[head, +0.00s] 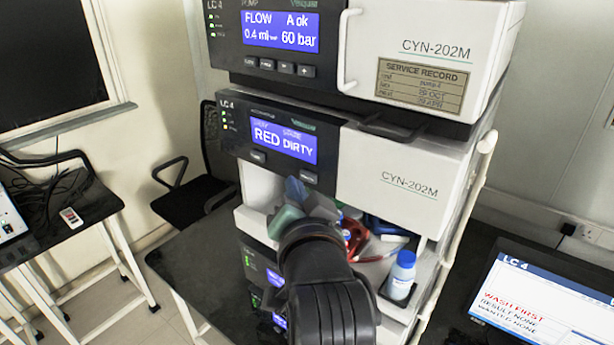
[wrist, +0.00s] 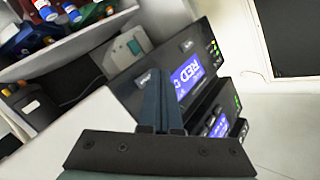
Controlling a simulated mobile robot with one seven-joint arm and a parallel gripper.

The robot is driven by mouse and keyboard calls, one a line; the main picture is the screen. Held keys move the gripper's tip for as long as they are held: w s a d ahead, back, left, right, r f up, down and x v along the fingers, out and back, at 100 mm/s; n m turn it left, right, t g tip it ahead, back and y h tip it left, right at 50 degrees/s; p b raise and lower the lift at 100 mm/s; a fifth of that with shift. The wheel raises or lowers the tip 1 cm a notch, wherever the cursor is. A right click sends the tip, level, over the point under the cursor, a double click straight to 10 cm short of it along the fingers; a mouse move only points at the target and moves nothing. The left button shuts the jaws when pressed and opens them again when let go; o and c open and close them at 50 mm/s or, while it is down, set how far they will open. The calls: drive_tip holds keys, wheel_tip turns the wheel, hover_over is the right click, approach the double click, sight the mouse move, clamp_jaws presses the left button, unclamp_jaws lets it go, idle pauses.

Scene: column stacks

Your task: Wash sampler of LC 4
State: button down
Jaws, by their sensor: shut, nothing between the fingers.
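The LC 4 sampler is the middle module (head: 385,175) of the stack. Its blue screen (head: 284,142) reads "RED" and "DIRTY". Under the screen are a left button (head: 259,156) and a right button (head: 308,177). My gripper (head: 294,188) is shut and empty, in front of the sampler's lower front edge, close to the right button. In the wrist view the shut fingers (wrist: 154,80) point at the dark panel, beside the screen (wrist: 187,76) showing "RED". I cannot tell whether the fingertips touch the panel.
The pump (head: 420,45) above shows flow 0.4 ml and 60 bar. An open bay below the sampler holds coloured items and a blue-capped bottle (head: 401,275). A screen (head: 545,300) at right reads "LC-4", "WASH FIRST". A black chair (head: 195,190) stands behind left.

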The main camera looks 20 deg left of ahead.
drive_tip(key=shift+w, duration=0.15)
drive_tip(key=shift+w+d, duration=0.15)
drive_tip(key=shift+w, duration=0.1)
drive_tip(key=shift+w+d, duration=0.15)
drive_tip(key=shift+w, duration=0.25)
idle(0.8)
drive_tip(key=shift+s, duration=0.15)
drive_tip(key=shift+s+a+p, duration=0.3)
drive_tip(key=shift+s+p, duration=0.1)
drive_tip(key=shift+s, duration=0.3)
drive_tip(key=shift+s+a+p, duration=0.15)
drive_tip(key=shift+s+a, duration=0.15)
drive_tip(key=shift+s, duration=0.5)
drive_tip(key=shift+s+a+p, duration=0.15)
drive_tip(key=shift+s+a, duration=0.1)
drive_tip(key=shift+s, duration=0.5)
drive_tip(key=shift+s+a+p, duration=0.15)
drive_tip(key=shift+s+a, duration=0.15)
drive_tip(key=shift+s, duration=0.5)
